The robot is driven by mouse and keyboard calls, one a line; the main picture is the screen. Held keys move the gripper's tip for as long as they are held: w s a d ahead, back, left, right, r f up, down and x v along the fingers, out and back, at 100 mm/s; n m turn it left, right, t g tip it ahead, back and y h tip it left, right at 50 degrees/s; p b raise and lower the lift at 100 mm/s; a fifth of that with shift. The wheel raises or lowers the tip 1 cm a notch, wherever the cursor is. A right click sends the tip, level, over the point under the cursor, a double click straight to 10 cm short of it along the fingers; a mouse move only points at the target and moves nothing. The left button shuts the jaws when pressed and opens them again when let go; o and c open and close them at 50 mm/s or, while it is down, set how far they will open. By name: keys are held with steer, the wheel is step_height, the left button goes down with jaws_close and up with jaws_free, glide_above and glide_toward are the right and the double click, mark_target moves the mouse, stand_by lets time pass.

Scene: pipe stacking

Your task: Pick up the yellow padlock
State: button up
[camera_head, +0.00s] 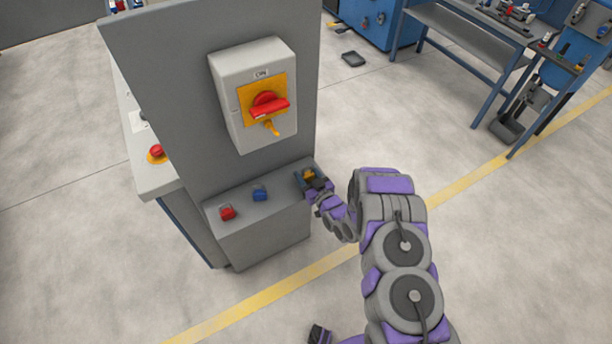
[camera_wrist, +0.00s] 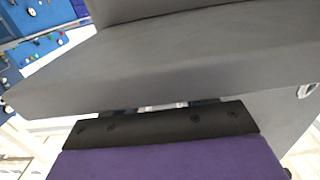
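The yellow padlock (camera_head: 308,174) is at the right end of the grey ledge, small and partly covered by my gripper. My gripper (camera_head: 314,182) is right at the padlock, its dark fingers at the padlock's near and right side. I cannot tell whether the fingers are apart or closed on it. The wrist view shows a dark bar and purple part of my gripper (camera_wrist: 160,128) close below the grey ledge (camera_wrist: 170,62). The padlock does not show in the wrist view.
A red padlock (camera_head: 227,212) and a blue padlock (camera_head: 260,193) sit on the ledge to the left. A switch box (camera_head: 232,105) with a red handle (camera_head: 268,106) is on the grey panel above. A blue workbench (camera_head: 465,40) stands far right. The floor between is mostly clear.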

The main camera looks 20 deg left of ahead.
steer(key=shift+d+r, duration=0.2)
steer(key=shift+d, duration=0.45)
steer(key=shift+c, duration=1.4)
steer(key=shift+d, duration=0.1)
steer(key=shift+c, duration=1.4)
steer(key=shift+a, duration=0.75)
steer(key=r, duration=0.2)
steer(key=d+r+p, duration=0.1)
steer(key=shift+d+r, duration=0.1)
steer(key=shift+r, duration=0.3)
steer(key=s+a, duration=0.1)
steer(key=s, duration=0.3)
steer(key=s+a+p, duration=0.1)
steer(key=s+a, duration=0.1)
steer(key=s, duration=0.3)
steer(key=s+a+p, duration=0.1)
steer(key=s+a, duration=0.1)
steer(key=s, duration=0.2)
steer(key=shift+s+a+r, duration=0.1)
steer(key=shift+s+r, duration=0.25)
steer(key=shift+r, duration=0.05)
steer(key=shift+s+a+r, duration=0.1)
steer(key=shift+s+a, duration=0.05)
steer(key=shift+s, duration=0.55)
